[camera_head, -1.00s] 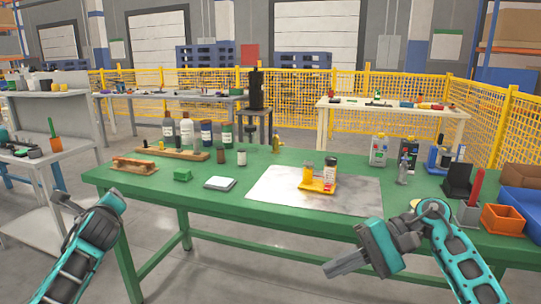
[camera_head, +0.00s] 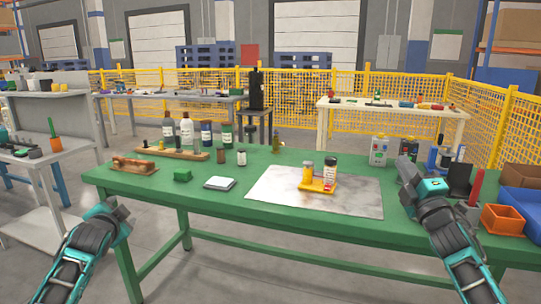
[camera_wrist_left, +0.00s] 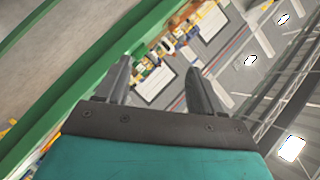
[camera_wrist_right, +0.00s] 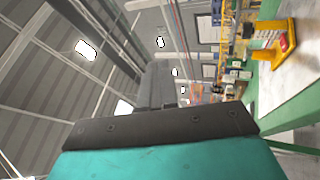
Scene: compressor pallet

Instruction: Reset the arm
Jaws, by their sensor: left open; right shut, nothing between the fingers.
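My right gripper (camera_head: 407,172) is over the right part of the green table (camera_head: 225,195), its fingers pointing up and away from me. In the right wrist view its fingers (camera_wrist_right: 163,88) are together with nothing between them. My left arm comes in at the lower left of the head view, in front of the table; its fingers are hard to make out there. In the left wrist view my left gripper (camera_wrist_left: 157,85) is open and empty, its two fingers apart.

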